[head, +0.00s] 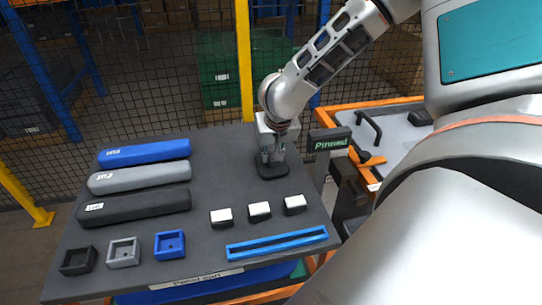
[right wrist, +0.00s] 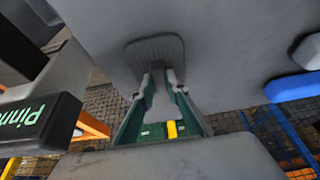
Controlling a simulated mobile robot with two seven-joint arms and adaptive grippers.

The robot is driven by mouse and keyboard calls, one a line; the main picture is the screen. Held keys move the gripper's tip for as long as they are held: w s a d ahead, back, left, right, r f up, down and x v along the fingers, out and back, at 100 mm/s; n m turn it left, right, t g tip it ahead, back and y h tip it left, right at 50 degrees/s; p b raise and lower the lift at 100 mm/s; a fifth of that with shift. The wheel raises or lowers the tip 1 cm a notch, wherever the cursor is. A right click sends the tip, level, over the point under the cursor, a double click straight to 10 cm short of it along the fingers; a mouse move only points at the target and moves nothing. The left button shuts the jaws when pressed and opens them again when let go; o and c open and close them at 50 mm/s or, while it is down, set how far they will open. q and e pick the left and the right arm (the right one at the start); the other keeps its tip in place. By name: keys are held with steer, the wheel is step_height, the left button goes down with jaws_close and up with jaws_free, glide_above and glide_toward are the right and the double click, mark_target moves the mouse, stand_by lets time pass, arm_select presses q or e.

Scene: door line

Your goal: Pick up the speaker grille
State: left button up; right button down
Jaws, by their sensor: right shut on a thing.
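The speaker grille (head: 272,171) is a small dark rounded piece at the back right of the dark table (head: 215,170). It shows as a ribbed dark pad in the right wrist view (right wrist: 155,53). My right gripper (head: 270,156) comes down from above and is shut on the grille, with both fingertips (right wrist: 160,80) at it. The grille lies on the table top or very close above it; I cannot tell which. The fingers hide part of it. My left gripper is not in view.
Blue (head: 145,153), grey (head: 140,178) and black (head: 135,206) door panels lie at the left. Three small open boxes stand at the front left. Three white-topped blocks (head: 259,211) and a blue strip (head: 278,243) lie in front. A "Pinned" sign (head: 330,143) stands close right.

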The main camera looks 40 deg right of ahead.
steer(key=shift+r, duration=0.1)
arm_select(q)
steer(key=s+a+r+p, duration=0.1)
steer(key=p, duration=0.2)
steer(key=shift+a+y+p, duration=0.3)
arm_select(e)
step_height(320, 180, up, 20)
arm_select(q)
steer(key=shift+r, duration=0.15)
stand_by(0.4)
